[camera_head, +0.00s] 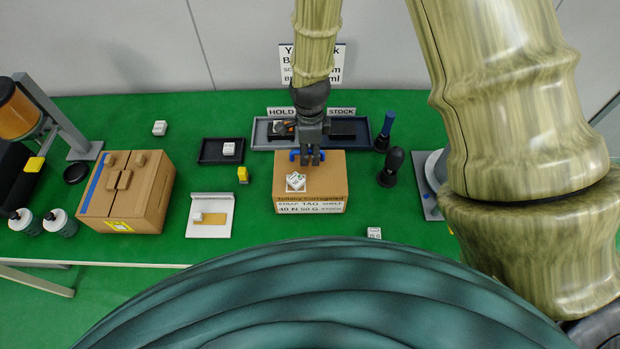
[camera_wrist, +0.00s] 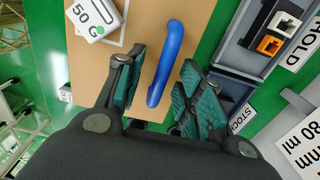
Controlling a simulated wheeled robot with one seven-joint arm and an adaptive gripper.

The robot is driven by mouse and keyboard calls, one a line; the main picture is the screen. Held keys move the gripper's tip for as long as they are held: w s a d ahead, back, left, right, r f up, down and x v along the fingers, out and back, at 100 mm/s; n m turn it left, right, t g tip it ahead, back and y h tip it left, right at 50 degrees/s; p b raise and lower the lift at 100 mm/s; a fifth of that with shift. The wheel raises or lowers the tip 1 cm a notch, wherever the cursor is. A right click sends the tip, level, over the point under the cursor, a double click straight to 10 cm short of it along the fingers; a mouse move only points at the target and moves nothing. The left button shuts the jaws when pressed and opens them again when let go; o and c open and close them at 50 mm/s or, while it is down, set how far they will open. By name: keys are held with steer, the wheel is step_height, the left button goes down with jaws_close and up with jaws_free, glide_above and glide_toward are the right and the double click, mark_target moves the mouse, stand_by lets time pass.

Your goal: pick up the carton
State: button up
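A brown carton (camera_head: 330,183) with printed lettering on its front edge stands at the middle of the green table. It carries a blue strap handle (camera_head: 294,155) near its back edge and a small white block (camera_head: 296,182) on top. My gripper (camera_head: 308,160) is above the back of this carton. In the wrist view the gripper (camera_wrist: 163,62) is open, with the blue handle (camera_wrist: 168,52) between its two fingers and a visible gap on each side. The carton top (camera_wrist: 145,20) and the white block marked 50 G (camera_wrist: 94,16) also show there.
A larger closed brown box (camera_head: 125,192) with blue tape stands at left. A dark tray (camera_head: 262,135) lies behind the carton, a small black tray (camera_head: 208,152) left of it. A black knob-topped tool (camera_head: 391,168) and a blue-handled tool (camera_head: 386,128) stand at right.

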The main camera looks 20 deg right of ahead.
steer(key=shift+f, duration=0.4)
jaws_close()
